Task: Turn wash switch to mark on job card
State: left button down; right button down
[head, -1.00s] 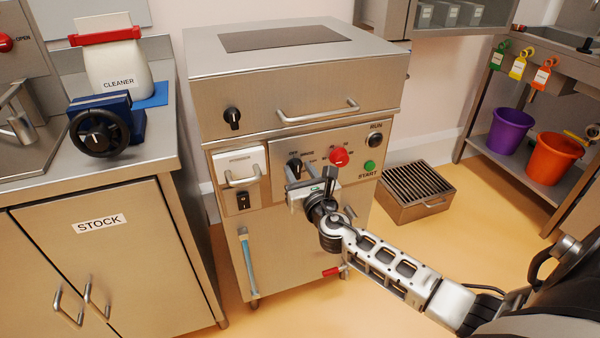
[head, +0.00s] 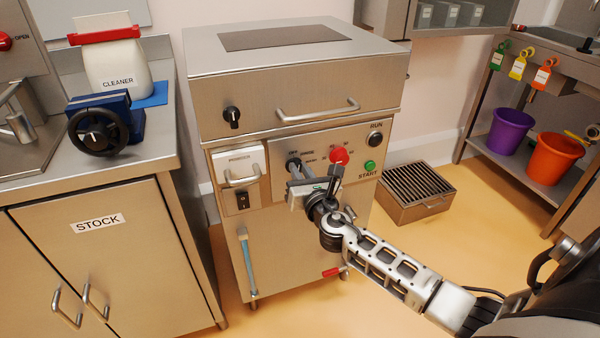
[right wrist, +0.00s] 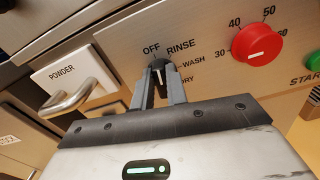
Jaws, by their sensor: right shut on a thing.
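The wash switch (head: 292,162) is a black knob on the steel machine's front panel, left of the red knob. In the right wrist view the switch (right wrist: 159,65) shows between my fingertips, with OFF, RINSE, WASH and DRY printed around it. A pale line shows on its face, but I cannot tell clearly which mark it points to. My right gripper (head: 298,168) is shut on the switch; its fingers also show in the right wrist view (right wrist: 160,80). My left gripper is not in view. I cannot make out a job card.
A red temperature knob (head: 339,156) and green START button (head: 370,166) sit right of the switch. A white POWDER drawer (head: 239,165) with a protruding handle is left. A grated steel box (head: 418,190) stands on the floor to the right.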

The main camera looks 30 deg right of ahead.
jog(key=m, duration=0.1)
jog(key=m+b, duration=0.1)
jog(key=m, duration=0.1)
jog(key=shift+d+f+m, duration=0.15)
jog(key=shift+m, duration=0.15)
jog(key=m, duration=0.4)
jog(key=m+b, duration=0.1)
jog(key=m, duration=0.3)
jog(key=f+m+b, duration=0.1)
jog(key=m, duration=0.3)
jog(key=shift+s+d, duration=0.15)
jog(key=shift+d, duration=0.15)
jog(key=shift+m, duration=0.4)
jog(key=c, duration=1.4)
grip_release()
